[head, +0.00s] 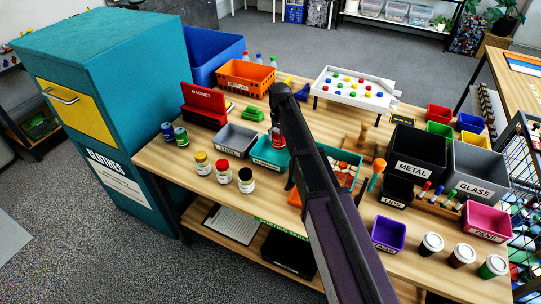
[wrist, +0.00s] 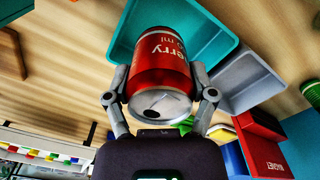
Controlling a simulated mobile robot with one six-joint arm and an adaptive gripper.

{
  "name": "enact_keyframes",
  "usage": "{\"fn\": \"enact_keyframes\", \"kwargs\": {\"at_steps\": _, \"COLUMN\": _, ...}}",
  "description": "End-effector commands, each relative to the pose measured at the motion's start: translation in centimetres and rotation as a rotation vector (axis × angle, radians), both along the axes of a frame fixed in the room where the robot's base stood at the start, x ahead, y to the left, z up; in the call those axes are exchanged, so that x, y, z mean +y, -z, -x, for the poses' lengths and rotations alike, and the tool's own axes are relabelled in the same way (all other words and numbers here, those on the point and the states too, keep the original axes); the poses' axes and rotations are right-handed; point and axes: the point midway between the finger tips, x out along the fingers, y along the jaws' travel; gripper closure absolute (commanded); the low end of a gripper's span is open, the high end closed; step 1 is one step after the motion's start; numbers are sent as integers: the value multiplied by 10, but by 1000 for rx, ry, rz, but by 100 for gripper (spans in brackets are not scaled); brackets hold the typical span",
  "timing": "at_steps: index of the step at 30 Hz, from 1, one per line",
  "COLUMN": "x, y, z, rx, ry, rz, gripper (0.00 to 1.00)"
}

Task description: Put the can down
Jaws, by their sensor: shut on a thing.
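A red can (wrist: 160,65) with "erry" and "ml" lettering sits between the two fingers of my gripper (wrist: 160,100) in the wrist view. My gripper is shut on it near its silver lid end. In the head view the can (head: 278,136) shows as a small red patch at the teal tray, partly hidden by my arm. The teal tray (wrist: 125,42) lies behind the can in the wrist view. It also shows in the head view (head: 262,160). I cannot tell whether the can touches the tray.
A grey tray (head: 236,138) stands left of the teal one. Black METAL (head: 415,168) and grey GLASS (head: 474,187) bins are at the right. Bare wood lies around the front edge.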

Motion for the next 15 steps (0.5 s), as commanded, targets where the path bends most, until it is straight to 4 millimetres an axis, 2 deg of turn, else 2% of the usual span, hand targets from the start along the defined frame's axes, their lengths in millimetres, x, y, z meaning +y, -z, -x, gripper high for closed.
{"fn": "enact_keyframes", "kwargs": {"at_steps": 9, "x": 11, "y": 0, "z": 3, "rx": 0, "ry": -14, "rz": 0, "gripper": 46}}
{"fn": "enact_keyframes", "kwargs": {"at_steps": 15, "x": 12, "y": -3, "z": 6, "rx": 0, "ry": -24, "rz": 0, "gripper": 46}}
